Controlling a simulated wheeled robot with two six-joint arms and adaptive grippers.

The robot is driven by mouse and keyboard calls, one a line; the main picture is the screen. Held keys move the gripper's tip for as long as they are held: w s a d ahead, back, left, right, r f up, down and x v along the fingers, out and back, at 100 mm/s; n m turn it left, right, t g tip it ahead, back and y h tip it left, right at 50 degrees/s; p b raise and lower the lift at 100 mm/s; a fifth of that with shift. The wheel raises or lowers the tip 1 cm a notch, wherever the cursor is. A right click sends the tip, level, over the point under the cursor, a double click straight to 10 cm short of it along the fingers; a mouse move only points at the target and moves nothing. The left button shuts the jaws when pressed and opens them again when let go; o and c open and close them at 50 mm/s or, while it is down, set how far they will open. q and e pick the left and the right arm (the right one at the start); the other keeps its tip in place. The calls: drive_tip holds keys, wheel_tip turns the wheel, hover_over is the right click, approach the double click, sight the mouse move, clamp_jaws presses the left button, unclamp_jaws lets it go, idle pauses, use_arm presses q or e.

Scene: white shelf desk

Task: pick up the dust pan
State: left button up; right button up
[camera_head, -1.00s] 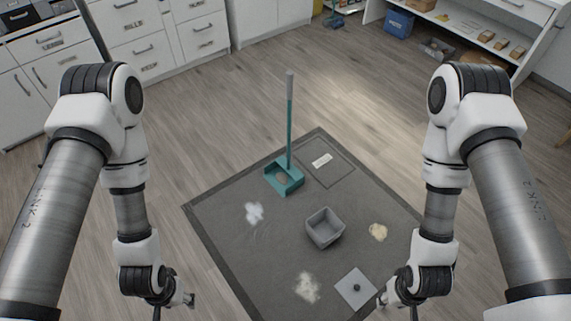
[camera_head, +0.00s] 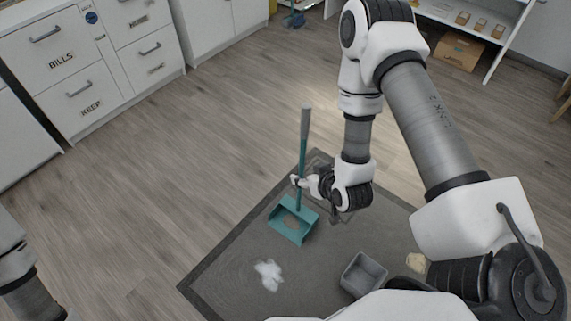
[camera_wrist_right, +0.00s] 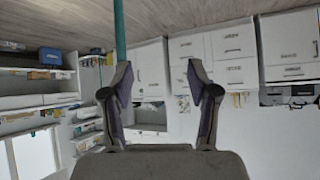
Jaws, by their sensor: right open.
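The dust pan (camera_head: 292,223) is teal, with a long upright handle (camera_head: 304,158) topped by a grey grip. It stands on the dark mat, with a small brown patch in its scoop. My right gripper (camera_head: 297,182) is at the lower part of the handle. In the right wrist view my right gripper (camera_wrist_right: 160,95) is open with nothing between its fingers. The teal handle (camera_wrist_right: 120,35) shows there beside the left finger, outside the gap; whether they touch I cannot tell. Only part of my left arm shows at the lower left; its gripper is out of view.
The dark mat (camera_head: 228,272) holds a white pile (camera_head: 268,274), a grey bin (camera_head: 364,274) and a beige pile (camera_head: 416,262). White drawer cabinets (camera_head: 85,75) stand at the back left. Wooden floor left of the mat is clear.

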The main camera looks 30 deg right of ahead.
sight(308, 115)
drive_tip(key=w+d+r+t+h+b, duration=0.1)
drive_tip(key=w+d+r+t+b, duration=0.1)
drive_tip(key=w, duration=0.1)
drive_tip(key=w+d+r+t+h+b, duration=0.1)
drive_tip(key=w+d+r+t, duration=0.1)
drive_tip(key=w+d+t, duration=0.1)
drive_tip(key=w+d+r+m+t+h+b, duration=0.1)
drive_tip(key=w+d+r+t+b, duration=0.1)
drive_tip(key=w+d+t, duration=0.1)
drive_tip(key=shift+w+b, duration=0.2)
drive_tip(key=shift+b, duration=0.15)
drive_tip(key=w, duration=0.4)
drive_tip(key=w+b, duration=0.1)
drive_tip(key=w, duration=0.2)
drive_tip(key=shift+w+d+f, duration=0.1)
drive_tip(key=shift+d, duration=0.3)
use_arm(q)
wheel_tip(308, 115, down, 10)
drive_tip(key=shift+a, duration=0.25)
use_arm(e)
clamp_jaws()
